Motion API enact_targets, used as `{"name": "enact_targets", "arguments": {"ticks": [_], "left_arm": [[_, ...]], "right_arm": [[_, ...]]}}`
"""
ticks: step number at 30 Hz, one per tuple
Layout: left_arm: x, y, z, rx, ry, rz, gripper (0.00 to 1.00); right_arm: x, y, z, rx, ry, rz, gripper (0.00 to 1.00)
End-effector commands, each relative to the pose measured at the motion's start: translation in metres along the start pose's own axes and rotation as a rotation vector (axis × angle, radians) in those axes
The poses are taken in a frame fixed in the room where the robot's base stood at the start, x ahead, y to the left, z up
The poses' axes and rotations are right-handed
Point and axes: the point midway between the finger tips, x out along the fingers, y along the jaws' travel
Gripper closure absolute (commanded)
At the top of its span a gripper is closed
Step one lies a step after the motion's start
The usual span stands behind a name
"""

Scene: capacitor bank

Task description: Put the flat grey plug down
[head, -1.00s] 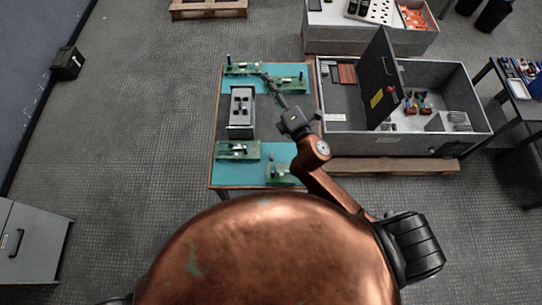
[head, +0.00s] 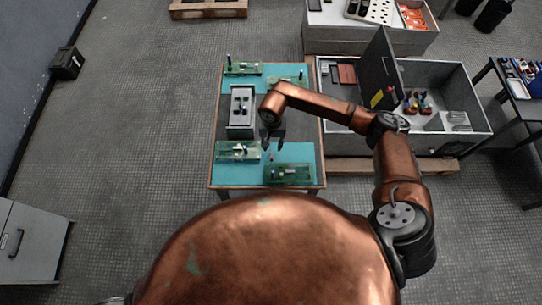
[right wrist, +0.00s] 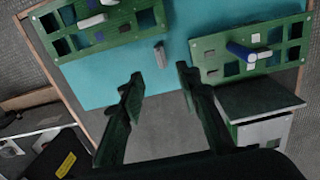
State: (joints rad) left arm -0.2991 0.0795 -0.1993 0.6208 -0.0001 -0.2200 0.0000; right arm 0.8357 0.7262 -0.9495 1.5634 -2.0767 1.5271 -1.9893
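A small flat grey plug (right wrist: 161,55) shows in the right wrist view on the teal mat (right wrist: 120,85), between the two near green boards. In the head view a small grey piece (head: 271,157) shows at the same place, just past my right gripper's fingertips. My right gripper (head: 273,147) points down over the near half of the table. In the right wrist view its two fingers (right wrist: 160,75) are apart, with nothing between them. The plug lies beyond the fingertips and does not appear to touch them. My left gripper is not in view.
Near boards (head: 238,151) and (head: 289,173) flank the plug; the board beside it in the wrist view (right wrist: 250,45) carries a blue and white plug. A grey box (head: 241,125) stands mid-table. A large open grey cabinet (head: 470,95) stands to the right.

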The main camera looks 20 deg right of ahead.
Motion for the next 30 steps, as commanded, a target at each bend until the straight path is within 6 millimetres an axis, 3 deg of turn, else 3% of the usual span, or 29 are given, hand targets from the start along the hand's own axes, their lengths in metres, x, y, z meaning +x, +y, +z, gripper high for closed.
{"name": "enact_targets", "arguments": {"ticks": [16, 25, 30], "left_arm": [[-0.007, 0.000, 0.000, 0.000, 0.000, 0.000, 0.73], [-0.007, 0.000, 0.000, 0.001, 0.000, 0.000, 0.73], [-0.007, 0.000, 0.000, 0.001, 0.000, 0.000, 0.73]], "right_arm": [[0.067, -0.003, 0.005, 0.001, -0.005, -0.001, 0.69], [0.073, -0.003, 0.004, 0.000, -0.003, -0.002, 0.69], [0.073, -0.003, 0.004, 0.000, -0.003, -0.002, 0.80]]}}
